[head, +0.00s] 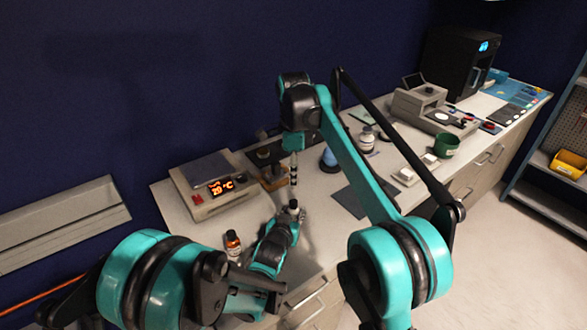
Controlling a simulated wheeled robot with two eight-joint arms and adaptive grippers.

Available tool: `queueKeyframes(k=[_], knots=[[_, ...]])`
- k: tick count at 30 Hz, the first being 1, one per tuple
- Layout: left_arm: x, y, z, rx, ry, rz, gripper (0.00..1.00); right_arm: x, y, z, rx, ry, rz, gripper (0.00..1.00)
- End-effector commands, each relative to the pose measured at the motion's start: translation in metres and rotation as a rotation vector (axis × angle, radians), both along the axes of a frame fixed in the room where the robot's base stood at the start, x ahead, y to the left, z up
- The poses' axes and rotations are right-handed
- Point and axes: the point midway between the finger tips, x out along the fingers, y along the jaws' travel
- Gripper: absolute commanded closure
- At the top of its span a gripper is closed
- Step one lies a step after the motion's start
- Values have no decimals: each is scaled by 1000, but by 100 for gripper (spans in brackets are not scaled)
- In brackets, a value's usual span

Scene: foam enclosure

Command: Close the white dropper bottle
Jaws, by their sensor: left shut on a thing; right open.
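My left gripper (291,218) is low over the near part of the bench, shut on a small dark-topped bottle (293,204). It looks upright; its body is mostly hidden by the gripper, so I cannot make out its colour. My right gripper (293,178) points straight down just above that top, with a small gap between them. It is open, though its narrow dark fingers are seen nearly edge-on.
An amber bottle (233,244) stands close beside my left arm. A green cup (446,146), small white blocks (407,175) and grey instruments (425,105) occupy the right side. A dark mat (348,201) lies bare.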

Motion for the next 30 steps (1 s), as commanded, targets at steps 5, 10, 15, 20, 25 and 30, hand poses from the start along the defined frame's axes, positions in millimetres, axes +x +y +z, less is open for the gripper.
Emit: queueKeyframes(k=[5, 10, 15, 20, 25, 30], knots=[[0, 0, 0, 0, 0, 0, 100, 0, 0, 17, 0, 0, 0, 55], [0, 0, 0, 0, 0, 0, 100, 0, 0, 19, 0, 0, 0, 55], [0, 0, 0, 0, 0, 0, 63, 0, 0, 19, 0, 0, 0, 55], [0, 0, 0, 0, 0, 0, 44, 0, 0, 19, 0, 0, 0, 55], [0, 0, 0, 0, 0, 0, 44, 0, 0, 19, 0, 0, 0, 55], [-8, 2, 4, 0, 0, 0, 44, 0, 0, 19, 0, 0, 0, 55]])
